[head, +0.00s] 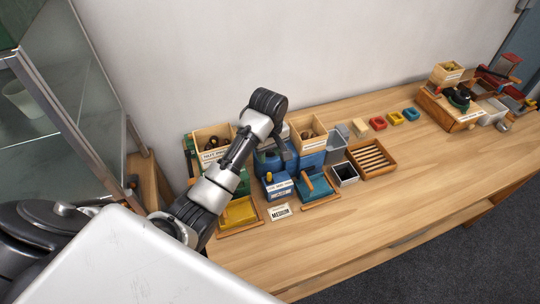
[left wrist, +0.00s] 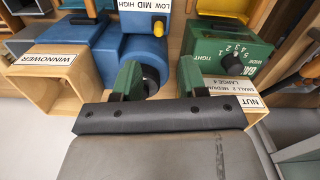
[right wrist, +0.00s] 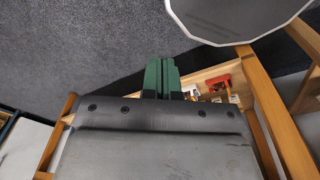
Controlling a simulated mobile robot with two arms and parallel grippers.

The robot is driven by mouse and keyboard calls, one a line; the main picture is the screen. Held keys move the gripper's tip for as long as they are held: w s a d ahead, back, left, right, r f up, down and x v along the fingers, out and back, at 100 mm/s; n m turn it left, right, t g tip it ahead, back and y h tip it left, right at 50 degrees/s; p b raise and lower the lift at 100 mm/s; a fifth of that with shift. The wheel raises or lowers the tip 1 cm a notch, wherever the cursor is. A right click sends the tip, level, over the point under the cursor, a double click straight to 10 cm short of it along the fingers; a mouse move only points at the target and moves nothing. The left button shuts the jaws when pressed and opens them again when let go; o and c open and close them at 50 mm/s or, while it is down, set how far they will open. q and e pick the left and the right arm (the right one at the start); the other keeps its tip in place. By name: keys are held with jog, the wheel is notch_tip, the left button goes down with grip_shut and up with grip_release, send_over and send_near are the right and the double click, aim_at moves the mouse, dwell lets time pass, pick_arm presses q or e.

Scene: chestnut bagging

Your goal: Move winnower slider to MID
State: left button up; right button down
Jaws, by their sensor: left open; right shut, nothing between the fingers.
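The winnower is a blue machine (head: 279,189) with a white LOW MID HIGH label, standing left of centre on the table in the head view. Its yellow slider knob (head: 268,177) stands at the left end of the labelled box. In the left wrist view the knob (left wrist: 161,28) is beside the label (left wrist: 143,18); I cannot tell its exact setting. My left gripper (left wrist: 161,77) is open and empty, facing a dark round opening of the blue body (left wrist: 112,55), with the knob beyond its fingers. My right gripper (right wrist: 160,78) is shut and empty, away from the winnower.
A wooden WINNOWER box (left wrist: 45,75) and a green machine with a dial (left wrist: 232,48) flank my left fingers. A yellow tray (head: 239,213), a blue tray (head: 318,190) and a MEDIUM card (head: 280,212) lie near the winnower. The table's front right (head: 400,200) is clear.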

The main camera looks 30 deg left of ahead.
aim_at(269, 173)
pick_arm(q)
jog(key=f+p, duration=0.1)
jog(key=f, duration=0.4)
jog(key=f+p, duration=0.1)
jog(key=f, duration=0.4)
jog(key=shift+w+a+f, duration=0.1)
jog(key=shift+w+f, duration=0.1)
jog(key=shift+f, duration=0.2)
pick_arm(e)
jog(key=shift+s+d+r, duration=0.15)
jog(key=shift+r, duration=0.4)
jog(key=shift+s+d+r, duration=0.1)
jog(key=shift+s+r, duration=0.05)
jog(key=shift+r, duration=0.35)
pick_arm(q)
grip_shut()
pick_arm(e)
jog(key=shift+s+a, duration=0.1)
jog(key=shift+a, duration=0.05)
